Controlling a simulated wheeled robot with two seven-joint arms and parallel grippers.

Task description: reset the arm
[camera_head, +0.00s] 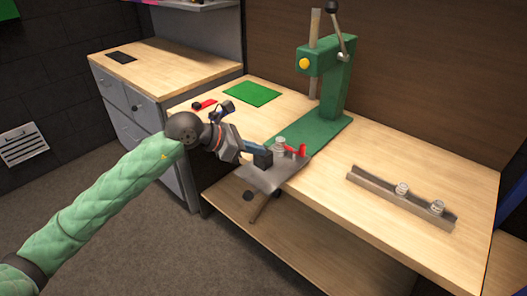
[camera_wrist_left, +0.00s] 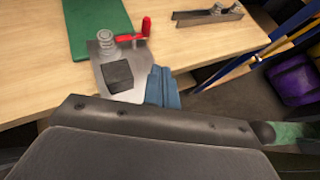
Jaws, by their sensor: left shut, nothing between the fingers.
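My left arm, in a green quilted sleeve, comes in from the left in the head view. My left gripper (camera_head: 262,156) is shut and empty, over a grey metal plate (camera_head: 270,180) at the table's front edge. A silver cylindrical part (camera_head: 280,147) and a red handle (camera_head: 297,151) stand on the plate just beyond the fingertips. I cannot tell if the gripper touches the plate. My right gripper is not in view.
A green press (camera_head: 338,80) with a lever stands behind the plate on the wooden table (camera_head: 400,155). A metal channel (camera_head: 385,190) holding two silver parts lies to the right. A green mat (camera_head: 252,93) lies at the back left. A drawer cabinet (camera_head: 165,62) stands at left.

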